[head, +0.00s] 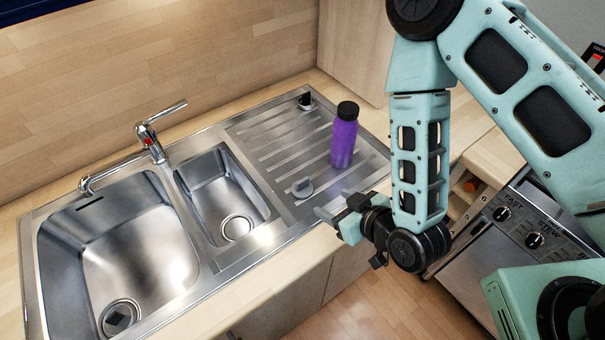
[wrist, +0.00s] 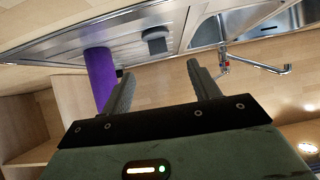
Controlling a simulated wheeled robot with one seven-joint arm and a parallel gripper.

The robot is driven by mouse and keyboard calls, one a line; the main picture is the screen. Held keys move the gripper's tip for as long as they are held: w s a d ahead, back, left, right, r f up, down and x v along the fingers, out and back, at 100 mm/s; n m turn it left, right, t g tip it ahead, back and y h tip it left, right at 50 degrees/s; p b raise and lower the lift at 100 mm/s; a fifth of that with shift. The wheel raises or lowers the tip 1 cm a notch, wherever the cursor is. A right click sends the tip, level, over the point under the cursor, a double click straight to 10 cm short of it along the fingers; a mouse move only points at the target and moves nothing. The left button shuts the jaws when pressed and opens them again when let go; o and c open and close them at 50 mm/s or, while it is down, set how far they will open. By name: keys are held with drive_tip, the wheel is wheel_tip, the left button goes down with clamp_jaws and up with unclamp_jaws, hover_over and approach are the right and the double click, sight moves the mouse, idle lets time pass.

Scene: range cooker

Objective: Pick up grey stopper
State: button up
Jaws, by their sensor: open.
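The grey stopper (head: 302,188) rests on the ridged steel drainboard, near its front edge, to the right of the small basin. It also shows in the wrist view (wrist: 155,40), beyond my fingertips and roughly between them. My gripper (head: 330,217) is open and empty. It is at the front edge of the counter, a little in front and to the right of the stopper in the head view, apart from it. In the wrist view both fingers of my gripper (wrist: 160,75) show spread with nothing between them.
A purple bottle (head: 344,137) with a black cap stands on the drainboard (head: 265,150) behind and right of the stopper. A small black item (head: 305,101) is at the back. Two basins and a tap (head: 149,140) lie left. The cooker (head: 500,225) is right.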

sight(304, 182)
drive_tip(key=w+b, duration=0.1)
drive_tip(key=b, duration=0.2)
drive_tip(key=shift+f+t, duration=0.4)
drive_tip(key=b+x, duration=0.3)
drive_tip(key=b, duration=0.2)
drive_tip(key=shift+a, duration=0.1)
drive_tip(key=x, duration=0.5)
drive_tip(key=shift+w+a+r, duration=0.2)
drive_tip(key=shift+w+r, duration=0.05)
drive_tip(key=shift+w+a+f, duration=0.3)
drive_tip(key=shift+w+f, duration=0.1)
drive_tip(key=shift+w, duration=0.05)
drive_tip(key=p+x, duration=0.1)
drive_tip(key=x, duration=0.1)
drive_tip(key=p+x, duration=0.1)
drive_tip(key=x, duration=0.1)
drive_tip(key=shift+w+a+r+p, duration=0.2)
drive_tip(key=shift+a+r+p, duration=0.1)
drive_tip(key=shift+r, duration=0.05)
drive_tip(key=shift+w+a+f, duration=0.25)
drive_tip(key=shift+w+f, duration=0.1)
drive_tip(key=shift+f, duration=0.05)
drive_tip(key=c, duration=1.1)
